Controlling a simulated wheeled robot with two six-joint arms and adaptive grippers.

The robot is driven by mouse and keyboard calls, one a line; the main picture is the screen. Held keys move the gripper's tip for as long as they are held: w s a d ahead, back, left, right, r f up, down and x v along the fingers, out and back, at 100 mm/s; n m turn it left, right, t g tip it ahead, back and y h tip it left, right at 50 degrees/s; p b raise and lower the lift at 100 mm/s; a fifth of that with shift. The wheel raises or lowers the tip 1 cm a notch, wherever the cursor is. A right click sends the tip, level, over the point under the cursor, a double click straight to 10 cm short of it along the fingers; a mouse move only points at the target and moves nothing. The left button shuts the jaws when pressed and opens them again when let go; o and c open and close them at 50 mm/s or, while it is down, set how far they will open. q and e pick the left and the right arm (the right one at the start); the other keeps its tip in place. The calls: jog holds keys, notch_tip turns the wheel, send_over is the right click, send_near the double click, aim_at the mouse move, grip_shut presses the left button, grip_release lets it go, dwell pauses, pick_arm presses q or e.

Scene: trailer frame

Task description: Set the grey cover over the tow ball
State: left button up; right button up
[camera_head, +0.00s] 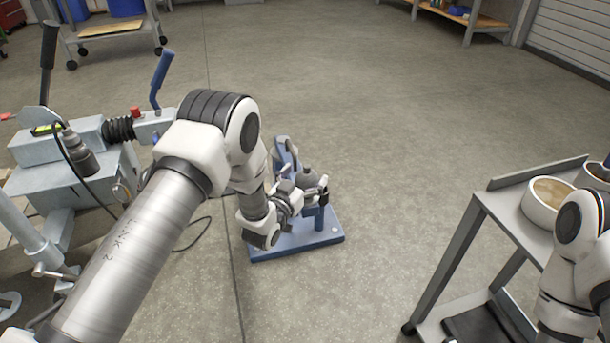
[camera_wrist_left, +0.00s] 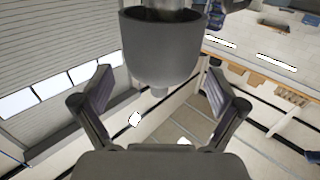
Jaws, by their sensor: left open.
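The grey cover (camera_head: 309,176) is a small rounded cup with a knob, at the blue stand (camera_head: 328,239) on the floor in the head view. In the left wrist view the cover (camera_wrist_left: 160,50) has its wide rim toward the top of the picture, and a grey post (camera_wrist_left: 165,5) enters that open end. The tow ball itself is hidden, apparently inside the cover. My left gripper (camera_head: 304,190) is at the cover. In the left wrist view its fingers (camera_wrist_left: 160,82) are spread on either side, with gaps to the cover. My right gripper is out of view.
A grey trailer coupling (camera_head: 75,165) with levers and a cable stands to the left. A grey cart (camera_head: 480,195) with a white bowl (camera_head: 548,198) stands at the right, beside my right arm. The floor beyond the stand is clear.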

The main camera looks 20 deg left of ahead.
pick_arm(q)
jog(key=shift+s, duration=0.1)
jog(key=s+a, duration=0.2)
jog(key=s, duration=0.9)
jog(key=shift+s, duration=0.35)
